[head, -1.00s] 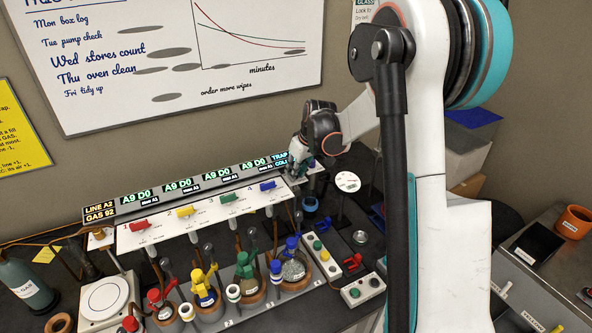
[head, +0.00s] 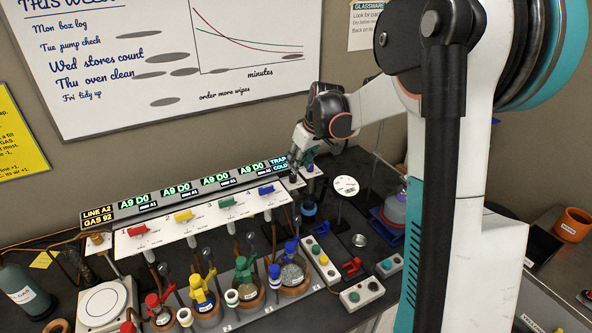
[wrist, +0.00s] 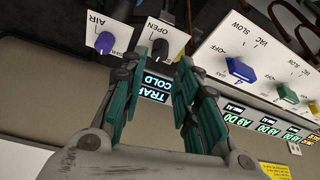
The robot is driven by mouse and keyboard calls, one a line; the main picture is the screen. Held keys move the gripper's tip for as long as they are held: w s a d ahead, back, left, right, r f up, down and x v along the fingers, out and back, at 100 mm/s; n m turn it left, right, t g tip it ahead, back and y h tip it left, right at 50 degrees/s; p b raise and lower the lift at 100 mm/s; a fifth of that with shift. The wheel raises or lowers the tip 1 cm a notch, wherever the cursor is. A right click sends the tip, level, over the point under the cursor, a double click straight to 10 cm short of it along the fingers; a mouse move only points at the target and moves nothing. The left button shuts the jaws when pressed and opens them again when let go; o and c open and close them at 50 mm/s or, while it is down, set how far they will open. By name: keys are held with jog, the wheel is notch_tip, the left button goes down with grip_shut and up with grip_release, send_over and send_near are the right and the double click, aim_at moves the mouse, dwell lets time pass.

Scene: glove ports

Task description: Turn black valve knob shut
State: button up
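The black valve knob (wrist: 160,48) stands on a small white plate marked OPEN, in the upper middle of the wrist view. A purple knob (wrist: 105,42) on a plate marked AIR is to its left. My gripper (wrist: 166,70) is open, its two teal fingers apart with nothing between them. In the wrist picture the knob shows just beyond the fingertips; I cannot tell whether they touch it. In the head view my gripper (head: 294,178) points down at the panel's right end and hides the black knob. The purple knob (head: 310,168) shows just right of it.
The white valve panel (head: 205,215) with red, yellow, green and blue handles lies left of my gripper. The lit display strip (head: 182,188) runs behind it. Flasks with coloured clamps (head: 245,275) stand in front. A round dial (head: 346,186) stands to the right.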

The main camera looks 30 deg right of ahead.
jog(key=v, duration=0.5)
jog(key=shift+r, duration=0.1)
dwell(0.3)
